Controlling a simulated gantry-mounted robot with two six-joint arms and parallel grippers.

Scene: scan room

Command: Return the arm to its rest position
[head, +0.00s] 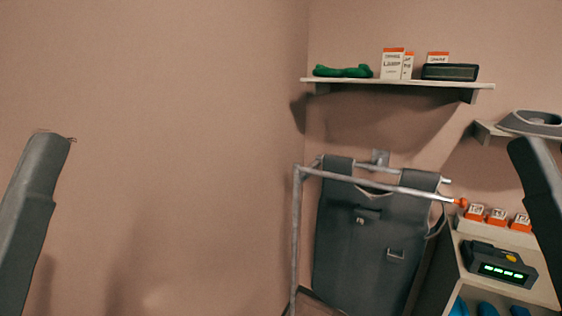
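A dark grey link of my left arm (28,220) rises along the left edge of the head view, leaning slightly right. A dark link of my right arm (542,195) shows at the right edge, leaning left toward its top. Neither link touches anything that I can see. No gripper fingers show on either side, so both grippers are out of view.
A wall shelf (398,82) holds a green item (342,71), several small boxes and a black device (450,72). Below, dark aprons (365,245) hang on a metal rail (297,235). A cabinet with a green-lit device (500,262) stands right. The left wall is bare.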

